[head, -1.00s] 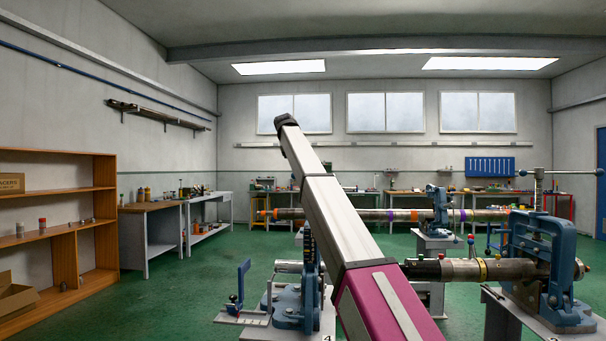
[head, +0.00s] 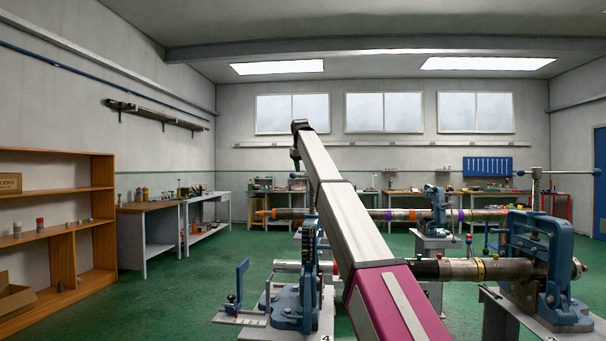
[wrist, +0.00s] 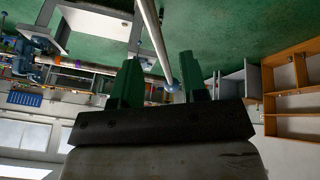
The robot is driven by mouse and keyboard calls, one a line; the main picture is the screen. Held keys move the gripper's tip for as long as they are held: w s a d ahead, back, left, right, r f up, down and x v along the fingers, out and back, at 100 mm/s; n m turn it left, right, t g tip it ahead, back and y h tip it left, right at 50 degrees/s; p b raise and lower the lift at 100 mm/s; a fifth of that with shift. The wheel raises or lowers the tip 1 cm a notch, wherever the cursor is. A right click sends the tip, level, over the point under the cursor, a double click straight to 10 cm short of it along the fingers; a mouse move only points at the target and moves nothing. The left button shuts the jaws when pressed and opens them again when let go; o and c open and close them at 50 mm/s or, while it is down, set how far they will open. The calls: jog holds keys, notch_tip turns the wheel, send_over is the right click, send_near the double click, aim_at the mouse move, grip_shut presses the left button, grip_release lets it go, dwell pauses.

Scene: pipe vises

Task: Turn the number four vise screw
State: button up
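The number four vise (head: 291,304) is a blue clamp on a stand labelled 4, low in the middle of the head view. My arm covers part of it, and its screw top is hidden there. In the wrist view a pale handle bar (wrist: 155,40) with a blue ball end (wrist: 172,87) runs down between the two green fingers of my gripper (wrist: 160,85). The fingers are apart, with space on both sides of the bar. I cannot tell whether the bar lies within their reach or beyond them. In the head view the gripper is mostly hidden behind my arm.
Another blue vise (head: 531,250) with a tall screw and crossbar (head: 557,172) holds a pipe (head: 490,269) at the right. A further vise (head: 437,207) holds a long banded pipe behind. Wooden shelves (head: 100,200) stand left. Green floor between is open.

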jog(key=shift+x, duration=1.45)
jog(key=shift+c, duration=0.3)
grip_shut()
jog(key=d+m, duration=0.1)
jog(key=d+m+h, duration=0.1)
jog(key=d+m, duration=0.1)
jog(key=shift+w, duration=0.4)
jog(key=shift+o, duration=0.3)
grip_release()
jog(key=shift+a+r, duration=0.1)
